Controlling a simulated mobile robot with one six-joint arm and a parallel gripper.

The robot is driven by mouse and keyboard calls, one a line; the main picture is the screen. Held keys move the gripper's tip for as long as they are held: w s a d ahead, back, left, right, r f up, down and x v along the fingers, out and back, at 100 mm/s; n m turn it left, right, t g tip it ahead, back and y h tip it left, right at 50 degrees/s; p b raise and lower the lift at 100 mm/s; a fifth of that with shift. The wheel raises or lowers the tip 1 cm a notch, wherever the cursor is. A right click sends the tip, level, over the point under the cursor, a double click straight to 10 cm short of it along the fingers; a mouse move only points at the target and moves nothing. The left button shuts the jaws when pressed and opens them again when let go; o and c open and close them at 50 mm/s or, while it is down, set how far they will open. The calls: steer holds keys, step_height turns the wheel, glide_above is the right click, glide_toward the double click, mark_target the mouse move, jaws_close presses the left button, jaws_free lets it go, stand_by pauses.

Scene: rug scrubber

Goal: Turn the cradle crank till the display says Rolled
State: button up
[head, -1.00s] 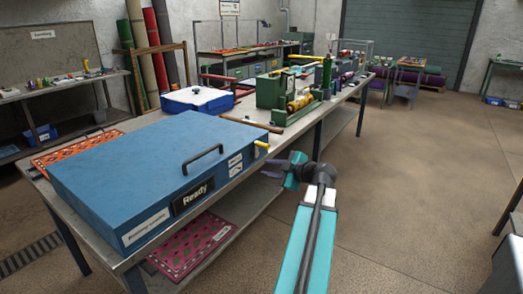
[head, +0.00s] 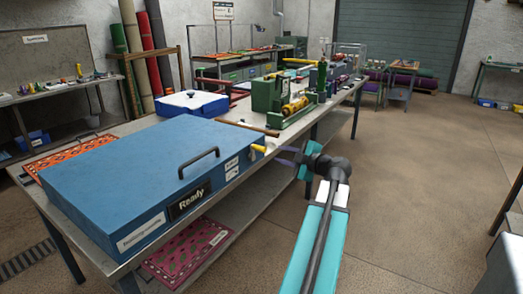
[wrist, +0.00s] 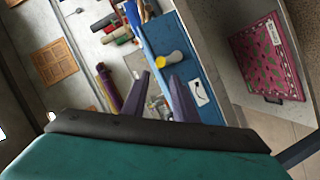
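A blue box-shaped machine (head: 130,165) lies on the near bench, with a black display (head: 190,201) reading "Ready" on its front. A yellow handle (head: 258,148) sticks out of its right end; it also shows in the wrist view (wrist: 168,58). A green machine (head: 268,95) with a yellow roller (head: 294,107) stands further along the bench. I cannot tell for sure which part is the cradle crank. My gripper (head: 276,151) is just right of the yellow handle. In the wrist view its purple fingers (wrist: 160,76) are apart and empty, with the handle beyond the tips.
A wooden bar (head: 246,128) lies on the bench behind the blue machine. A blue-and-white box (head: 192,103) stands behind that. A pink patterned rug (head: 188,252) lies on the lower shelf. The floor (head: 400,200) right of the bench is clear.

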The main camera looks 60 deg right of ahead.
mark_target(266, 150)
steer(key=p+x, duration=0.2)
steer(key=x, duration=1)
steer(key=shift+w+f, duration=0.15)
steer(key=shift+w, duration=0.2)
jaws_close()
steer(key=shift+d, duration=0.15)
